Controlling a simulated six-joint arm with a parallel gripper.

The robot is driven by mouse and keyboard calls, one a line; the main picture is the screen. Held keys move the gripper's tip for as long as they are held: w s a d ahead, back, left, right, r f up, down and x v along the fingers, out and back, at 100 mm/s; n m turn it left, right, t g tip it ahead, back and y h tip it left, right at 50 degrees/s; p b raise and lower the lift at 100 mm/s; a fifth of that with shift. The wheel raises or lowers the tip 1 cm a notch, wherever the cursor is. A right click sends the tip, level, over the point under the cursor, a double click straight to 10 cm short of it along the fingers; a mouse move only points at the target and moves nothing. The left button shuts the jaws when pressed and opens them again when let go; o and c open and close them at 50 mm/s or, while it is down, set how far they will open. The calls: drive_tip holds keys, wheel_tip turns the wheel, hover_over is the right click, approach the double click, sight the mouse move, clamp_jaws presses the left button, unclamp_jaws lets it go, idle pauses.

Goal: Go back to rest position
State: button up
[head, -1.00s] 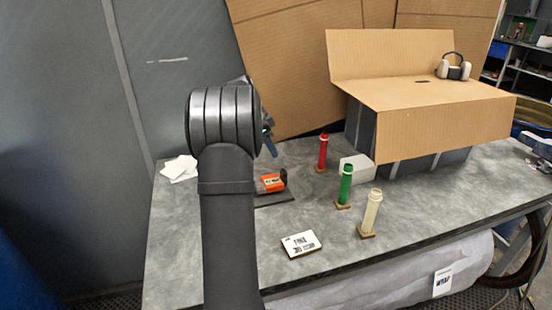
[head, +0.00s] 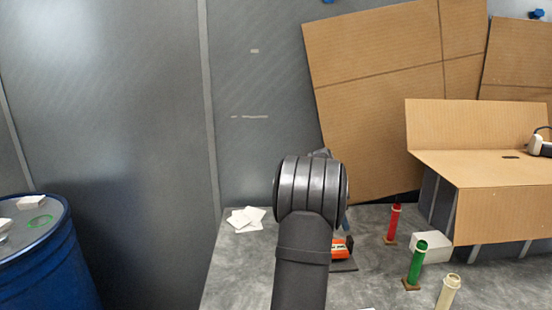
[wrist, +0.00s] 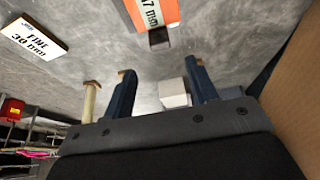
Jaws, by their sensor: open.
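My gripper (wrist: 160,68) shows in the wrist view with its two blue fingers apart and nothing between them. In the head view it is mostly hidden behind my dark arm, above the table near an orange block (head: 341,249). In the wrist view an orange label (wrist: 146,14) and a white card reading "FINE 30 mm" (wrist: 34,35) lie beyond the fingertips. A red tube (head: 394,222), a green tube (head: 416,262) and a cream tube (head: 448,291) stand upright on small bases to the right. The gripper touches none of them as far as I see.
A white box (head: 432,246) lies behind the green tube. A cardboard-topped stand (head: 500,190) fills the right side, with headphones (head: 541,143) on it. White papers (head: 246,218) lie at the table's (head: 235,270) back left. A blue drum (head: 45,250) stands left, apart from the table.

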sight(348, 239)
drive_tip(key=x, duration=1.2)
drive_tip(key=shift+f, duration=0.1)
drive_tip(key=shift+a, duration=0.2)
